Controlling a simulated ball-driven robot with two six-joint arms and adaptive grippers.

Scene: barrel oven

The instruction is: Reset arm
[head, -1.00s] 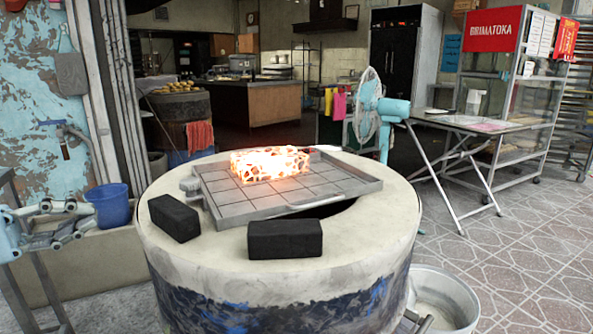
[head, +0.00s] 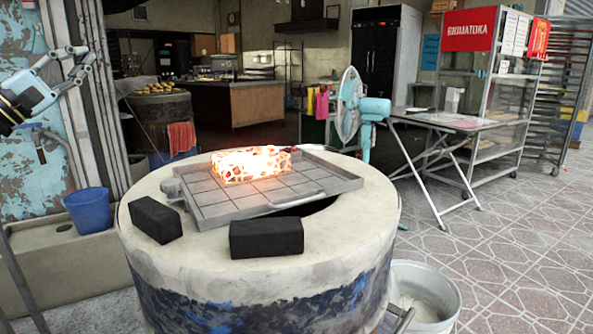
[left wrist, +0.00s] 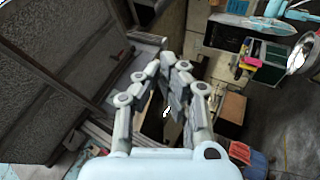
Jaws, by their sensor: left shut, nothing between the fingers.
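My left gripper (head: 82,62) is at the upper left of the head view, raised in front of the peeling blue wall. It is well to the left of the barrel oven and above its top. In the left wrist view my left gripper (left wrist: 168,75) has its fingers together, with nothing held between them. My right gripper is not in view. The barrel oven (head: 345,225) stands in the middle of the head view. A metal tray lid (head: 255,208) lies on its top, partly uncovering a dark opening. A glowing block (head: 252,165) rests on the lid.
Two black blocks (head: 156,219) (head: 266,238) lie on the oven's front rim. A blue bucket (head: 88,210) stands at the left and a white bucket (head: 425,292) at the lower right. A fan (head: 350,105) and folding table (head: 440,120) stand behind. The tiled floor at right is clear.

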